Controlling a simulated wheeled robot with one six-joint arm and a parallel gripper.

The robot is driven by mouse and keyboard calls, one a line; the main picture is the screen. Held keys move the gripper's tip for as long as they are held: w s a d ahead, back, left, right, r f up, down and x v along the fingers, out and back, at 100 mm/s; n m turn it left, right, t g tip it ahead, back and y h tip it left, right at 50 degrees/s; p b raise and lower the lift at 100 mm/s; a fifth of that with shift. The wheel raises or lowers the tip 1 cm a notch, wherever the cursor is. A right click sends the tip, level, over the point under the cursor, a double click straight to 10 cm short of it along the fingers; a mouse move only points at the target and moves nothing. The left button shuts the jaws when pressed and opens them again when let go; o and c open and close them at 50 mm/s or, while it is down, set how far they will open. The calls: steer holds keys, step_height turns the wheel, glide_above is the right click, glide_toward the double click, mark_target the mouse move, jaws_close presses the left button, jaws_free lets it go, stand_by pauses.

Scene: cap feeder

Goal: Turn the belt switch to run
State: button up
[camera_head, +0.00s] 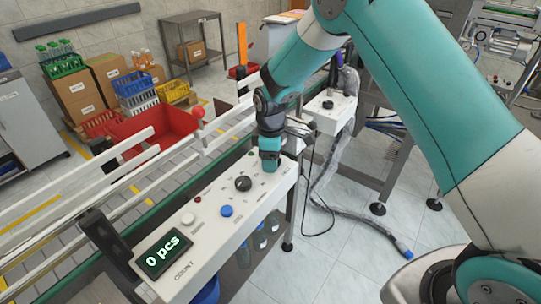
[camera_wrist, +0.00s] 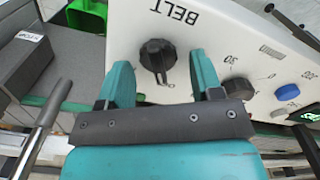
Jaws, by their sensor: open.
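The belt switch (camera_wrist: 158,54) is a round black knob on a white control panel (camera_wrist: 225,30), under the printed word BELT, which appears upside down in the wrist view. A small printed mark shows beside the knob; I cannot read which setting it points to. My gripper (camera_wrist: 161,72) is open, with its two teal fingers on either side of the knob. I cannot tell whether either finger touches it. In the head view my gripper (camera_head: 269,164) is low over the far end of the panel (camera_head: 258,203) and hides the belt switch.
The panel also carries another black knob (camera_head: 243,183), a blue button (camera_head: 227,211), a white button (camera_head: 188,219) and a small red light (camera_head: 198,199). A counter display (camera_head: 163,252) reads 0 pcs. White rails (camera_head: 120,160) run along the left. Open floor lies right of the panel.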

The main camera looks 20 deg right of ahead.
steer(key=shift+f, duration=0.1)
steer(key=c, duration=0.9)
steer(key=shift+o, duration=0.2)
